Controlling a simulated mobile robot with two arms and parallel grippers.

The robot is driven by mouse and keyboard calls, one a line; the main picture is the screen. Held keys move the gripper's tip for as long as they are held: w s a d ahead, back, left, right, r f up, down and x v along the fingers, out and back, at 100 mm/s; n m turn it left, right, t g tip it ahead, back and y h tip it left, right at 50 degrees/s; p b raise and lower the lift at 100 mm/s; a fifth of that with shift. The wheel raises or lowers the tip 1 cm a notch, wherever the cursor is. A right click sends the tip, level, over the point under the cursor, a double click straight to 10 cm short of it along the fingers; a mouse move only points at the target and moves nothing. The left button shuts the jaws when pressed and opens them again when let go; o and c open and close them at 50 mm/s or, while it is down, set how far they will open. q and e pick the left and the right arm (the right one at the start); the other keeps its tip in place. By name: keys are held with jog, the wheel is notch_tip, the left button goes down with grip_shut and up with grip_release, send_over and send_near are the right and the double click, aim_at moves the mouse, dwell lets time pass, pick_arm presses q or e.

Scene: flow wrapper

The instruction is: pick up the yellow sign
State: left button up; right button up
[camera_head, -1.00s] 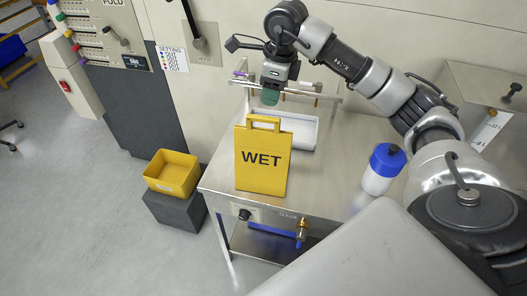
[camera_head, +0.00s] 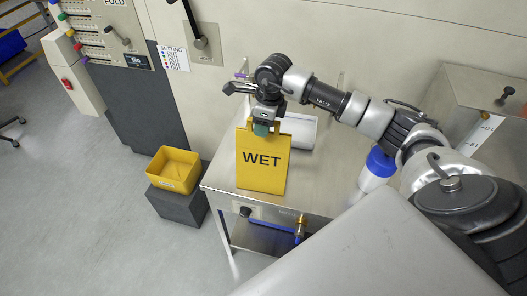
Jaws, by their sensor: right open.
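The yellow sign (camera_head: 262,168) with the word WET stands upright on the metal table (camera_head: 320,185), near its left front corner. My right gripper (camera_head: 262,130) is at the top edge of the sign, with its fingers pointing down over the handle. The gripper hides most of the handle. It is open, and I cannot tell whether its fingers are on both sides of the handle or touch it. My left gripper is not in view.
A white bottle with a blue cap (camera_head: 379,165) stands to the right. A yellow bin (camera_head: 173,170) sits on a dark block (camera_head: 178,204) left of the table.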

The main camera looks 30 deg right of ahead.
grip_shut()
jog(key=shift+r, duration=0.1)
dwell(0.3)
